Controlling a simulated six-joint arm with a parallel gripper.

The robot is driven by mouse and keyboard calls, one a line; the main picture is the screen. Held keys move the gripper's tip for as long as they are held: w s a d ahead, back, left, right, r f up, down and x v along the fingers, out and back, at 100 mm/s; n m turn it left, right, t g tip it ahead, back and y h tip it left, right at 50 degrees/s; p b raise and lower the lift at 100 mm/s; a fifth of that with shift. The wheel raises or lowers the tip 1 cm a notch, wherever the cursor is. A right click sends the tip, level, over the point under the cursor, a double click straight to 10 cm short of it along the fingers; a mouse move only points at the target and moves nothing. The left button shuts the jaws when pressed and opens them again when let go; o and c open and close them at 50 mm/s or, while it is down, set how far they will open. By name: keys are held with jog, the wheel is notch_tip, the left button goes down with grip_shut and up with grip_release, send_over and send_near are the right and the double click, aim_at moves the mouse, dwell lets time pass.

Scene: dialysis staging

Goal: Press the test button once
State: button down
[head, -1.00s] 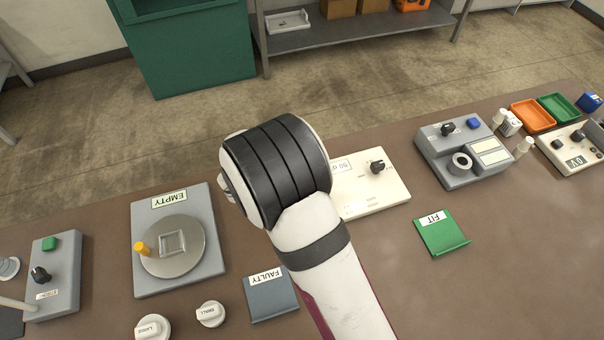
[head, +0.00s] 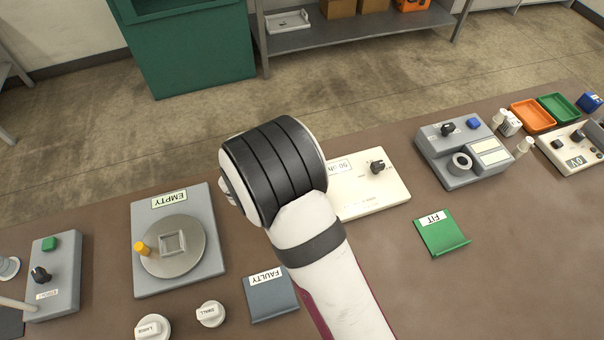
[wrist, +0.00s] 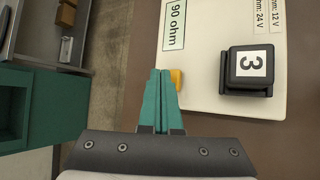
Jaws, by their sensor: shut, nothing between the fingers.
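My gripper (wrist: 161,73) shows in the wrist view with its two green fingers shut together and nothing between them. The fingertips overlap the edge of a white panel (wrist: 210,60) labelled "90 ohm". A small orange-yellow piece (wrist: 177,78), possibly a button, shows just right of the fingertips, partly hidden by them; I cannot tell whether they touch it. In the head view my arm covers the gripper and the left part of the white panel (head: 368,197). No button is legibly marked as test.
A grey plate labelled EMPTY (head: 142,275) and a blue-grey FAULTY holder (head: 270,300) lie left of my arm. A green FIT holder (head: 440,236) and a grey device (head: 453,172) stand to the right. Open brown tabletop lies at the front right.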

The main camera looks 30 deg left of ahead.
jog(key=shift+f, duration=0.5)
dwell(0.7)
jog(key=shift+r, duration=0.9)
jog(key=shift+r, duration=0.15)
jog(key=shift+r, duration=2.4)
